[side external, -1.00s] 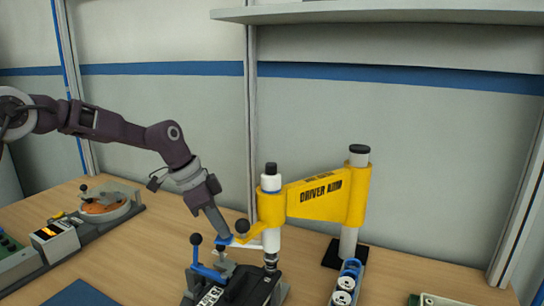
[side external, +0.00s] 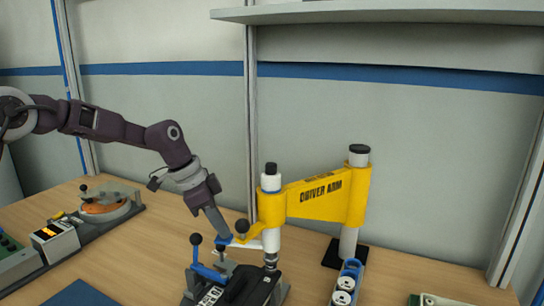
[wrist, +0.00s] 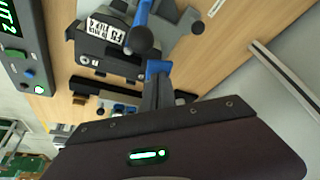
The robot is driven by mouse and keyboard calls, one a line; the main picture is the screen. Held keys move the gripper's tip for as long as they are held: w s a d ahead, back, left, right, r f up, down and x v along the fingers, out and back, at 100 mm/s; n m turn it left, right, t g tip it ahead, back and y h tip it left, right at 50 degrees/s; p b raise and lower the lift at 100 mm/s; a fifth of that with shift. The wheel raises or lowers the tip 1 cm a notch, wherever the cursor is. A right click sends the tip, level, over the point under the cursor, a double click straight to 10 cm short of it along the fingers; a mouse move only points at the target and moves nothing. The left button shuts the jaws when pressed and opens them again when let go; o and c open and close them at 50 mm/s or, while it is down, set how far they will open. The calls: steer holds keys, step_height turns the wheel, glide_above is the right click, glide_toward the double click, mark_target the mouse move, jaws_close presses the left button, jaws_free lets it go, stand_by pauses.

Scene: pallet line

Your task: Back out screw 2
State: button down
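The driver arm (side external: 318,199) is a yellow bracket on white posts, standing right of my gripper in the side external view. Its front post (side external: 271,239) stands over a dark unit in a fixture (side external: 240,290). A yellow handle with a dark knob (side external: 242,226) sticks out left from that post. My gripper (side external: 223,239) points down with its blue fingertips close to this handle; contact is unclear. The wrist view shows the fingers (wrist: 157,72) close together, with nothing visible between them. A dark ball knob (wrist: 140,40) is just beyond them. Screw 2 cannot be made out.
A blue clamp lever with a dark knob (side external: 195,239) stands left of the unit. A blue tray with round white cups (side external: 346,282) lies right. A small box with an orange display (side external: 55,241) and a round orange fixture (side external: 103,207) are at left. Bench between is clear.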

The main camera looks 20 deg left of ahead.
stand_by(2.8)
step_height(320, 180, up, 9)
steer(key=shift+r, duration=0.2)
stand_by(0.7)
